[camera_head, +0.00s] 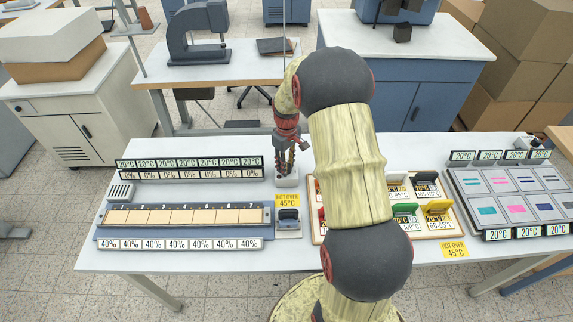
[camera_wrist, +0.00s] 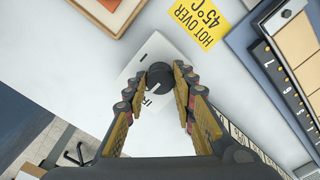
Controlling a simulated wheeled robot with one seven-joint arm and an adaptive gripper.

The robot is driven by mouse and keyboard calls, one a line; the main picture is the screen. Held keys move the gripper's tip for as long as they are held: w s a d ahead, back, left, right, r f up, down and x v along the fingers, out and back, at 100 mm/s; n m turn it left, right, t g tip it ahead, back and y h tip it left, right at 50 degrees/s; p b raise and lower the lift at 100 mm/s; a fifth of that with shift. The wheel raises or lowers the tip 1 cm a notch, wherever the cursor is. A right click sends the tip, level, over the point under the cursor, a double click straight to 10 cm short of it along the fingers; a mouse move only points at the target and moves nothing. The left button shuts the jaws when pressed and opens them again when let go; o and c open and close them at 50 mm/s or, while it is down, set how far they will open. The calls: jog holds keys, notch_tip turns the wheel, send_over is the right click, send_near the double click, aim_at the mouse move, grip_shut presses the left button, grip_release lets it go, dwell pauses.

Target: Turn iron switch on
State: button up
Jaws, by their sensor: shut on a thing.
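The iron switch is a small white plate (camera_wrist: 150,53) with a round dark knob (camera_wrist: 160,73); part of its lettering shows in the wrist view. A pale mark shows on the knob. The plate also shows in the head view (camera_head: 293,182) at the back middle of the table. My gripper (camera_wrist: 159,84) points down over the plate with its fingers on either side of the knob, shut on it. In the head view my gripper (camera_head: 290,168) hides the knob. The knob's exact setting cannot be told.
A yellow "HOT OVER 45°C" label (camera_head: 287,201) and a small iron on a stand (camera_head: 289,219) are in front. A long blue tray with beige pieces (camera_head: 182,235) lies left. A board with colored tools (camera_head: 439,225) and a swatch panel (camera_head: 462,185) are right.

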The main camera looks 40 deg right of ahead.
jog(key=shift+m, duration=0.3)
jog(key=m+p, duration=0.1)
jog(key=m, duration=0.3)
jog(key=shift+p, duration=0.35)
jog(key=m+p, duration=0.1)
jog(key=m, duration=0.3)
jog(key=m+p, duration=0.1)
jog(key=m, duration=0.4)
jog(key=shift+m+p, duration=0.3)
jog(key=shift+m, duration=1.7)
jog(key=o, duration=1.1)
jog(key=shift+o, duration=0.3)
